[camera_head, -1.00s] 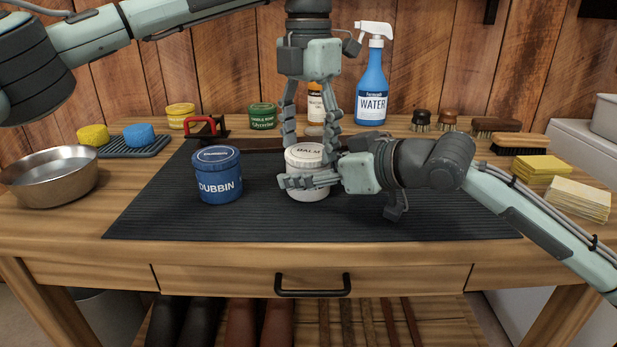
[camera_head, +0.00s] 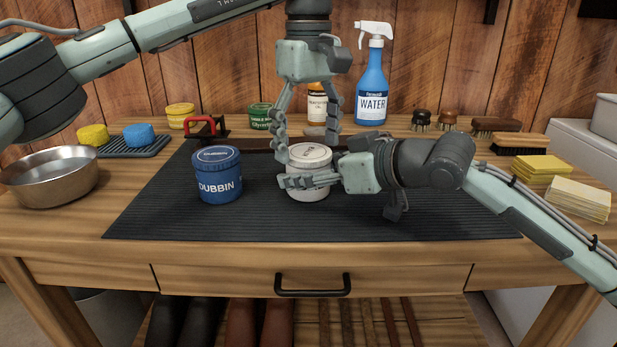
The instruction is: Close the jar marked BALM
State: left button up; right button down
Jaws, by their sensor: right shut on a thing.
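The white BALM jar (camera_head: 311,195) stands upright on the dark mat, right of the blue DUBBIN jar. Its white lid (camera_head: 310,155) sits on top; I cannot tell how tightly it is seated. My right gripper (camera_head: 292,182) comes in from the right and is shut on the jar's body, hiding much of its front. My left gripper (camera_head: 307,147) points down from above. Its fingers are spread wide, one at the lid's left edge and one behind its right side, and hold nothing that I can see.
The DUBBIN jar (camera_head: 218,177) stands close on the left of the dark ribbed mat (camera_head: 260,222). A metal bowl (camera_head: 50,178) is at far left. The blue WATER spray bottle (camera_head: 371,88) and brushes (camera_head: 497,125) stand behind. The mat's front strip is clear.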

aim_at(308, 152)
pick_arm(q)
jog(key=shift+o, duration=0.2)
notch_tip(308, 152, up, 12)
dwell(0.6)
pick_arm(e)
jog(key=shift+c, duration=1.6)
grip_release()
jog(key=v, duration=1.2)
jog(key=shift+s, duration=0.1)
